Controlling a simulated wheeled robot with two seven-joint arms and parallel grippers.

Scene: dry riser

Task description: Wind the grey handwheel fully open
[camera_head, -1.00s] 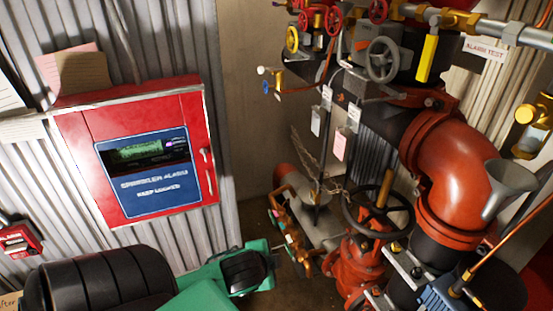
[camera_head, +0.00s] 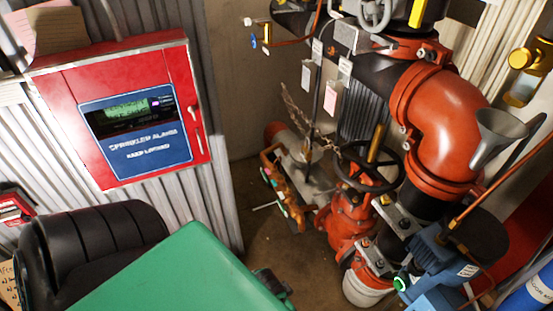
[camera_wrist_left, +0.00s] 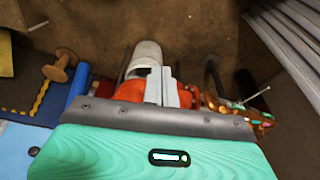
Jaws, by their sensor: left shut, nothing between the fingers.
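The grey handwheel (camera_head: 375,14) is at the top edge of the head view, with its upper part cut off. My left arm's large green link fills the lower middle of that view, well below and left of the wheel, and no fingertips show clearly there. In the left wrist view my left gripper (camera_wrist_left: 162,82) is shut, its two pale grey fingers together with nothing between them. It points down over the floor and the lower red pipework, away from the grey handwheel. My right gripper is in neither view.
A black handwheel (camera_head: 369,167) sits on the red valve below, beside a thick red pipe elbow (camera_head: 446,120) and a grey funnel (camera_head: 500,130). Hanging tags (camera_head: 329,98) are under the grey wheel. A red alarm cabinet (camera_head: 185,75) is at left. Some brown floor (camera_head: 262,235) is clear.

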